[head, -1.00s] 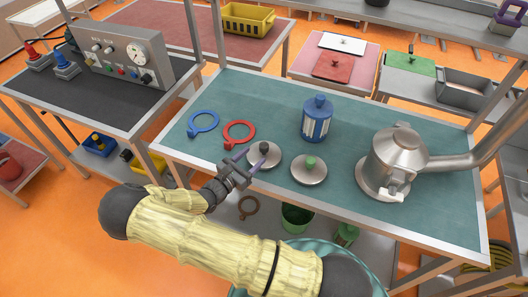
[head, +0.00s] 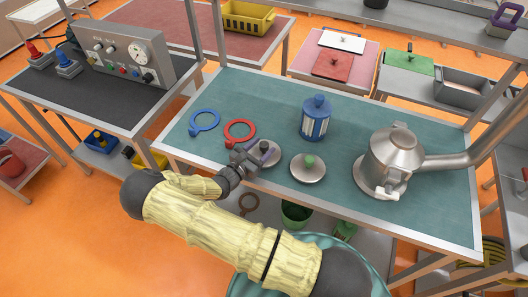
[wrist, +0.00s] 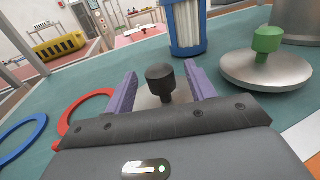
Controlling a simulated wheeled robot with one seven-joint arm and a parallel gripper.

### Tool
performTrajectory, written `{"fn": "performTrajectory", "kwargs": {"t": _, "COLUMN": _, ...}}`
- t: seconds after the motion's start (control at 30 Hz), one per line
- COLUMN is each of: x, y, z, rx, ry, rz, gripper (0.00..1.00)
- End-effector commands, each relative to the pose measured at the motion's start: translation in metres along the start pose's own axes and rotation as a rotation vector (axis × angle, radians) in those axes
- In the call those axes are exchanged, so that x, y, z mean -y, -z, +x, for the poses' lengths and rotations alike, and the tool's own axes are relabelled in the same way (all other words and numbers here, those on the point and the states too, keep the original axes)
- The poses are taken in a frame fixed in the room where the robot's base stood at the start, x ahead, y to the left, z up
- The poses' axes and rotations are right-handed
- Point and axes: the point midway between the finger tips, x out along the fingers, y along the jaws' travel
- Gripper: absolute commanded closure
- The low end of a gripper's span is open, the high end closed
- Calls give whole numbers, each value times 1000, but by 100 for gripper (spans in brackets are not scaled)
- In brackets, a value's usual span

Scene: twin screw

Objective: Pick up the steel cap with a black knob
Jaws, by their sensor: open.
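The steel cap with a black knob (head: 271,158) lies on the teal table top near its front edge, partly hidden by my gripper in the head view. In the wrist view its black knob (wrist: 160,80) stands upright between my two purple fingers, with a gap on each side. My gripper (head: 262,150) is open and low over the cap; it also shows in the wrist view (wrist: 160,86). The knob does not appear to be touched by either finger. Most of the steel disc is hidden behind the gripper body in the wrist view.
A steel cap with a green knob (head: 308,170) lies just right. A red ring (head: 240,141) and a blue ring (head: 205,131) lie to the left. A blue and white canister (head: 315,120) stands behind, and a steel vessel with a pipe (head: 389,163) stands at the right.

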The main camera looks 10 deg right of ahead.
Motion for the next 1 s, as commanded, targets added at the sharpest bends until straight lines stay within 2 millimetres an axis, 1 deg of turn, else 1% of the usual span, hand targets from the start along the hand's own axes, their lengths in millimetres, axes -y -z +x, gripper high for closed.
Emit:
{"fn": "performTrajectory", "kwargs": {"t": 0.23, "x": 0, "y": 0, "z": 0, "rx": 0, "ry": 0, "rz": 0, "gripper": 45}}
{"fn": "performTrajectory", "kwargs": {"t": 0.27, "x": 0, "y": 0, "z": 0, "rx": 0, "ry": 0, "rz": 0, "gripper": 49}}
{"fn": "performTrajectory", "kwargs": {"t": 0.3, "x": 0, "y": 0, "z": 0, "rx": 0, "ry": 0, "rz": 0, "gripper": 57}}
{"fn": "performTrajectory", "kwargs": {"t": 0.37, "x": 0, "y": 0, "z": 0, "rx": 0, "ry": 0, "rz": 0, "gripper": 69}}
{"fn": "performTrajectory", "kwargs": {"t": 0.5, "x": 0, "y": 0, "z": 0, "rx": 0, "ry": 0, "rz": 0, "gripper": 96}}
{"fn": "performTrajectory", "kwargs": {"t": 0.53, "x": 0, "y": 0, "z": 0, "rx": 0, "ry": 0, "rz": 0, "gripper": 100}}
{"fn": "performTrajectory", "kwargs": {"t": 0.83, "x": 0, "y": -2, "z": 0, "rx": 2, "ry": 0, "rz": 1, "gripper": 100}}
{"fn": "performTrajectory", "kwargs": {"t": 1.0, "x": -1, "y": -14, "z": 0, "rx": 3, "ry": 0, "rz": 3, "gripper": 100}}
